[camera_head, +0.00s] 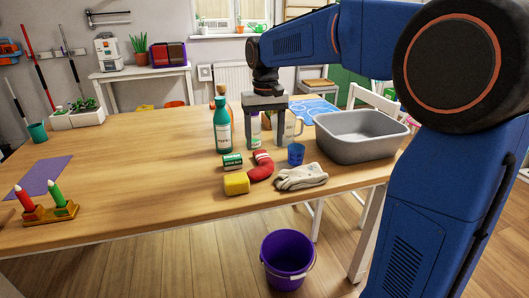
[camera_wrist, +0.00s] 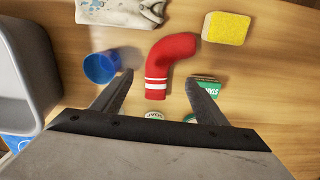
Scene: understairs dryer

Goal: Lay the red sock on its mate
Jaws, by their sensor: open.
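One red sock (camera_head: 262,167) with white stripes lies bent on the wooden table, and it also shows in the wrist view (camera_wrist: 172,55). I see no second red sock in either view. My gripper (camera_head: 267,143) points down above the table, behind the sock in the head view. In the wrist view my gripper (camera_wrist: 156,82) has its fingers apart, with the sock's striped end showing between and beyond the tips. Nothing is held. The sock looks clear of the fingers; the exact height above it is hard to tell.
A green bottle (camera_head: 222,128) stands left of my gripper. A grey basin (camera_head: 358,148) stands right. The table's left-middle is clear.

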